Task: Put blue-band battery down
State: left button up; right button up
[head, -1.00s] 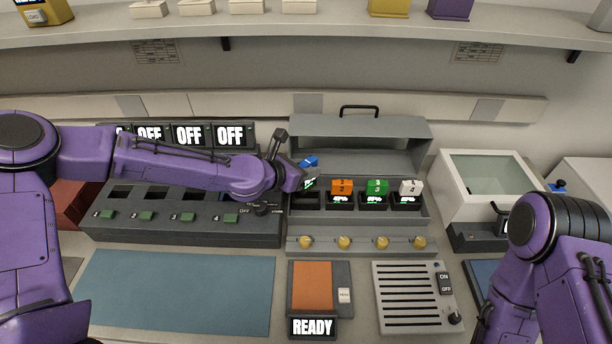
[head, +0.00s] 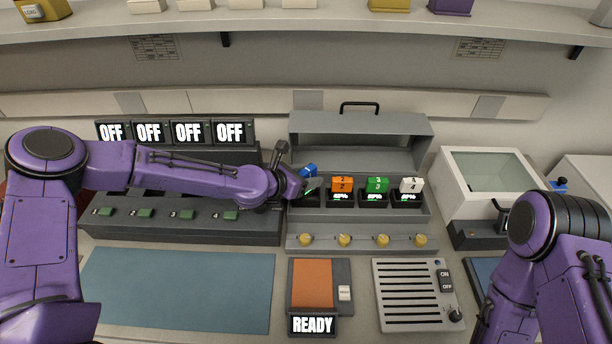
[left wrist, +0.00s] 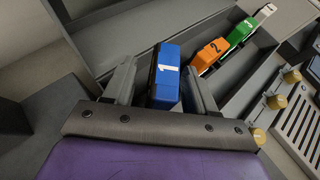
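The blue battery, marked 1, shows in the head view (head: 309,170) at the leftmost bay of the grey charger case (head: 360,124). It also shows in the left wrist view (left wrist: 167,76), between the fingers of my left gripper (left wrist: 160,80). The fingers stand apart, with a gap on the battery's left side; the right finger is close to it, and I cannot tell if it touches. In the head view my left gripper (head: 297,184) partly hides the battery and its bay. My right gripper is out of view.
Orange (head: 342,185), green (head: 376,185) and white (head: 411,186) batteries stand in the bays to the right. Yellow knobs (head: 344,241) line the case front. A row of OFF displays (head: 190,132) stands left. The blue mat (head: 180,290) is clear.

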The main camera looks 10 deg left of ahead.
pick_arm(q)
jog(key=shift+r, duration=0.15)
jog(key=p+v, duration=0.1)
jog(key=v, duration=1)
jog(key=shift+s+a+r, duration=0.1)
jog(key=shift+s+r, duration=0.05)
jog(key=shift+r, duration=0.2)
jog(key=shift+s+a+r, duration=0.1)
jog(key=shift+s, duration=0.2)
